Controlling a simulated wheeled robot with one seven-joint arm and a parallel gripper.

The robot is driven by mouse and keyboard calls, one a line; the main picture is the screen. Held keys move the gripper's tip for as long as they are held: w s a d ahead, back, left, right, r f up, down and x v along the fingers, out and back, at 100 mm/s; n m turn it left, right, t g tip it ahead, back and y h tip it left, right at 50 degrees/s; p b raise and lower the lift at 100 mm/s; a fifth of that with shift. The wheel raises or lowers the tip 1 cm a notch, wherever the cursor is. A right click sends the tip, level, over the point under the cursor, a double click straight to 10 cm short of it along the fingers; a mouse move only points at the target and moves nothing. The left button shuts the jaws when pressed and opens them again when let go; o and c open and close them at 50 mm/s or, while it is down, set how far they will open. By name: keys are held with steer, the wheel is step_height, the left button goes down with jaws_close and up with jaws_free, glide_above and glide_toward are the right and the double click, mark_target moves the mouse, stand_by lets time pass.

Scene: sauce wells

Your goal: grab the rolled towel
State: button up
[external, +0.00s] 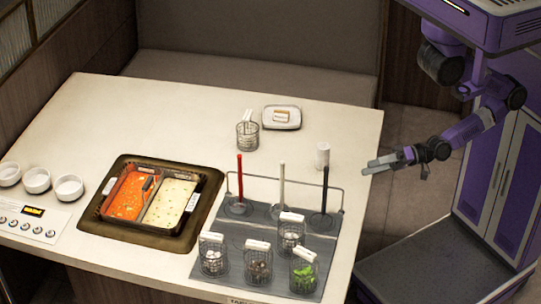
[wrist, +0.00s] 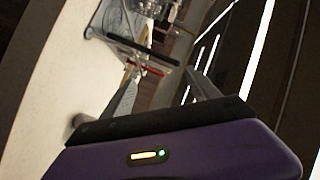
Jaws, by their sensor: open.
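A small pale roll with a tan band, which looks like the rolled towel (external: 282,116), lies on a white dish (external: 296,123) at the back right of the table. My gripper (external: 372,166) is open and empty at the table's right edge, to the right of and nearer than the dish. In the wrist view my gripper (wrist: 160,75) has its two fingers apart with nothing held between them. I cannot make out the towel in the wrist view.
A white upright cylinder (external: 322,156) stands between my gripper and the dish. A wire basket (external: 247,136) stands left of the dish. A grey rack (external: 230,235) holds upright ladles and several wire baskets. A two-part pot (external: 150,200) sits left. The table's back left is clear.

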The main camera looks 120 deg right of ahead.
steer(key=w+d+f+m+h, duration=0.25)
steer(key=d+m+h, duration=0.2)
steer(key=m, duration=0.55)
steer(key=m+g+h+b, duration=0.3)
steer(key=m+g+h, duration=0.45)
steer(key=m, duration=1.65)
glide_toward(327, 158)
steer(key=shift+g, duration=0.35)
steer(key=x, duration=0.7)
steer(key=shift+w+a+r, duration=0.15)
steer(key=shift+w+a, duration=0.05)
steer(key=shift+w, duration=0.05)
steer(key=shift+w+d+m, duration=0.15)
steer(key=shift+d+m, duration=0.25)
steer(key=shift+d, duration=0.15)
steer(key=p+x, duration=0.2)
steer(key=x, duration=0.4)
steer(key=shift+s+d, duration=0.1)
steer(key=shift+s, duration=0.1)
steer(key=shift+w+d, duration=0.2)
steer(key=shift+d, duration=0.25)
steer(key=c, duration=1.5)
